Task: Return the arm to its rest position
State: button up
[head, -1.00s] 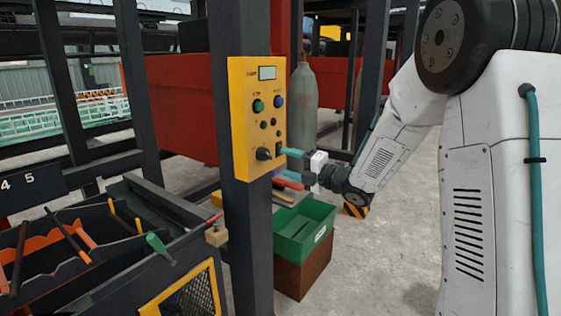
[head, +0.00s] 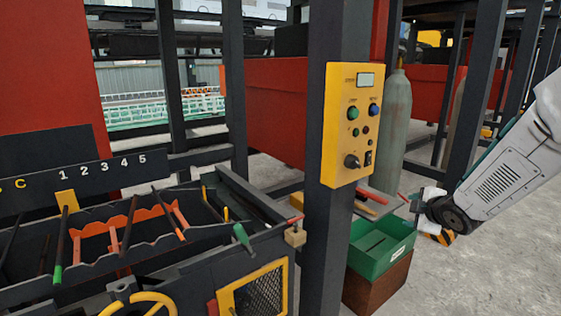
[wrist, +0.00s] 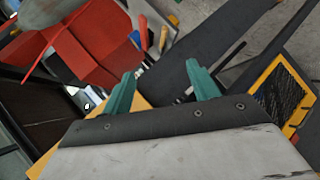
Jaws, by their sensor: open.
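My gripper (head: 413,199) shows at the right of the head view, right of and below the yellow control panel (head: 340,140). There is a gap between it and the panel in the picture. In the wrist view, the two teal fingers of my gripper (wrist: 160,88) stand apart with nothing held between them. My white arm reaches in from the right edge of the head view, and most of it is out of frame.
The panel sits on a dark post (head: 325,235). A green bin (head: 383,262) on a brown box stands below my gripper. A grey gas cylinder (head: 392,115) is behind. A dark rack with rods (head: 190,255) fills the left. Floor at lower right is clear.

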jog(key=s+r+m+g+h, duration=0.1)
jog(key=s+m+g+h, duration=0.3)
jog(key=s+m+g, duration=0.9)
jog(key=s+a+r+t+y, duration=0.1)
jog(key=s+a+r, duration=0.1)
jog(key=s, duration=0.7)
jog(key=s+a+r+m+y, duration=0.1)
jog(key=s+a+r, duration=0.2)
jog(key=s, duration=0.6)
jog(key=s+a+r+t+y, duration=0.1)
jog(key=s+a+r, duration=0.1)
jog(key=s+a, duration=0.4)
jog(key=shift+s+a+r+m+t, duration=0.2)
jog(key=shift+s+r+m+t, duration=0.15)
jog(key=shift+s, duration=1.35)
jog(key=shift+f, duration=0.1)
